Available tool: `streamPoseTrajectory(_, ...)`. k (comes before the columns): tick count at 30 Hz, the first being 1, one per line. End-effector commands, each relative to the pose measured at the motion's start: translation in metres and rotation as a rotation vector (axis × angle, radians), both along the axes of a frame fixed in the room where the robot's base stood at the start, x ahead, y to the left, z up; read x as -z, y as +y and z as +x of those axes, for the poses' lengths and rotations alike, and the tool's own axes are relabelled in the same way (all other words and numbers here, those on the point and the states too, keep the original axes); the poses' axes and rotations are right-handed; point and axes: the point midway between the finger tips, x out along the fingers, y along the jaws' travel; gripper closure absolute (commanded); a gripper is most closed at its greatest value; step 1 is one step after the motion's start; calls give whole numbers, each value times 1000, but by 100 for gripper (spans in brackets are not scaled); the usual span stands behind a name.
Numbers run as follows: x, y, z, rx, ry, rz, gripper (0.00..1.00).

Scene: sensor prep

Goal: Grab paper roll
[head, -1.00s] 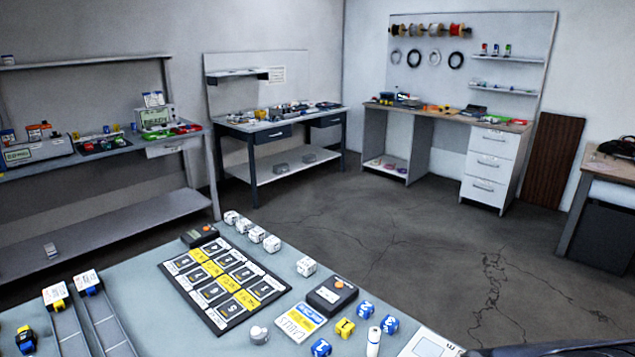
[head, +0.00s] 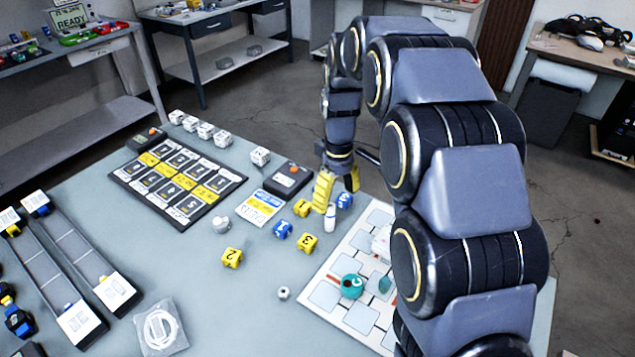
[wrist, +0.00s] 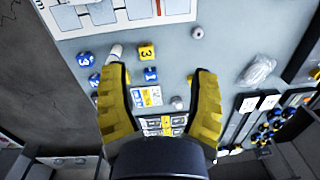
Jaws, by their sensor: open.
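A small white upright cylinder (head: 330,222), which looks like a paper roll, stands on the grey-blue table among blue and yellow cubes. In the wrist view the white cylinder (wrist: 115,51) is just beyond the tip of the left finger, partly hidden by it. My gripper (head: 337,200) has yellow fingers and hangs close above and behind the cylinder in the head view. In the wrist view my gripper (wrist: 160,76) is spread wide, with nothing held. A larger white roll-like thing (head: 567,74) shows under the bench at the far right.
Several numbered cubes, such as a blue one (head: 283,229) and a yellow one (head: 307,242), crowd near the cylinder. A dark device (head: 288,178) and a white grid board (head: 325,297) flank them.

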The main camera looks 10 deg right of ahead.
Motion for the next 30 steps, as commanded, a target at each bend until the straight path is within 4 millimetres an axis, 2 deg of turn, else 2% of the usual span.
streamPoseTrajectory(1,16,-3,19,-35,-1,3,40)
streamPoseTrajectory(6,64,-14,72,-165,-26,6,40)
streamPoseTrajectory(12,119,-24,115,-298,-50,6,40)
streamPoseTrajectory(18,148,-30,131,-365,-62,3,40)
streamPoseTrajectory(30,183,-28,134,-374,-62,4,40)
